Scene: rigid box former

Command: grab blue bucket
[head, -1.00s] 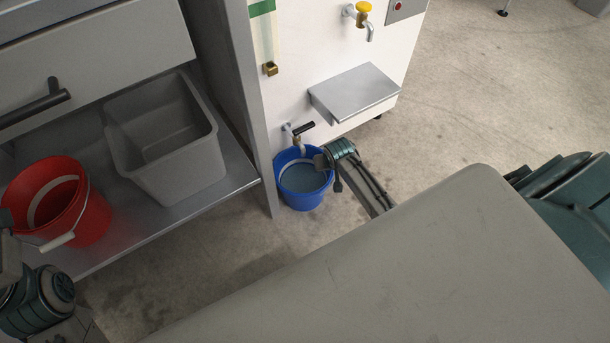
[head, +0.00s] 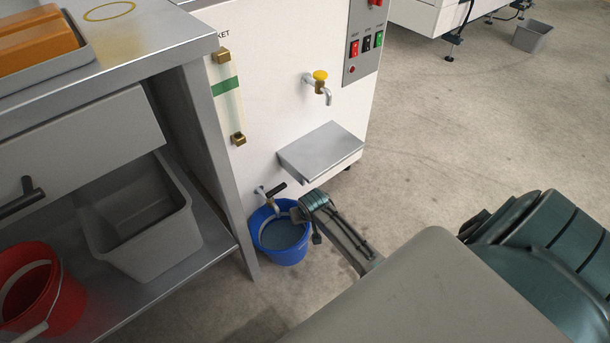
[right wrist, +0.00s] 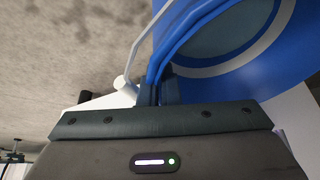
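The blue bucket (head: 291,256) stands upright on the floor under the lower tap of the white machine, with greyish-blue liquid inside. My right gripper (head: 298,214) is at the bucket's right rim in the head view. In the right wrist view the blue bucket (right wrist: 292,48) fills the upper right, and its rim runs between the two dark fingers of my right gripper (right wrist: 157,92), which look closed on it. The bucket's pale handle lies beside the fingers. My left gripper is not in view.
The lower tap (head: 270,192) with a dark lever hangs over the bucket. A metal shelf (head: 320,150) juts out above it. A table leg (head: 226,170) stands close on the left. A red bucket (head: 72,300) and grey bin (head: 165,240) sit on the lower shelf. Floor to the right is open.

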